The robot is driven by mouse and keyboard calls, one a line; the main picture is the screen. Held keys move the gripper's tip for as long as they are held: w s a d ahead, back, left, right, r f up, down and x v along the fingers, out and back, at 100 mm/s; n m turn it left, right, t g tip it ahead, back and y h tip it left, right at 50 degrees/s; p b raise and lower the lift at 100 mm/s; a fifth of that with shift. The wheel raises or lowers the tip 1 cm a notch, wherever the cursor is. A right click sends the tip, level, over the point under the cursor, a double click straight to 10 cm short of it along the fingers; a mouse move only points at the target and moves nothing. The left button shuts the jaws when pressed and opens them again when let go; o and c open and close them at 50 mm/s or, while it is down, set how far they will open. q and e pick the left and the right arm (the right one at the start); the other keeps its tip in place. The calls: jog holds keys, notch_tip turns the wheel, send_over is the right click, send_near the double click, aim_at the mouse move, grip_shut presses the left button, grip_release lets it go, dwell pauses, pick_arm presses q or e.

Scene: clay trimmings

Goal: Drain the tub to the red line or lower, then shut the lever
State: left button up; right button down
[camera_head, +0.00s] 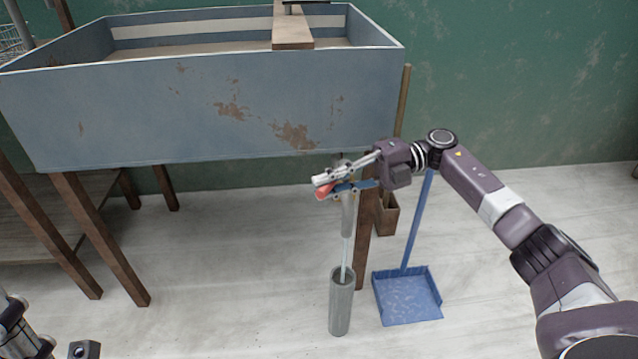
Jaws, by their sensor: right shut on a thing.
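The blue-grey tub (190,105) stands on wooden legs, its paint worn to rust patches. Inside it, a pale band runs along the far wall above a dull grey-brown surface; I cannot make out a red line. Under the tub's right part a grey drain pipe (348,218) points down. A pale thin stream (345,255) runs from it into an upright grey cylinder (341,305) on the floor. My right gripper (326,183) is shut on the red-ended lever (324,191) at the pipe. Parts of my left arm show at the bottom left; its jaws are not clear.
A wooden plank (292,30) lies across the tub with a dark object on it. A blue dustpan (407,295) with a long handle stands right of the cylinder. A brown box (387,216) stands behind a tub leg. The floor at front centre is clear.

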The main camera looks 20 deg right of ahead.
jog(key=c, duration=1.8)
grip_release()
jog(key=shift+c, duration=0.2)
jog(key=s+d+r, duration=0.1)
jog(key=d, duration=1.1)
jog(key=shift+s+r, duration=0.15)
jog(key=shift+r, duration=0.15)
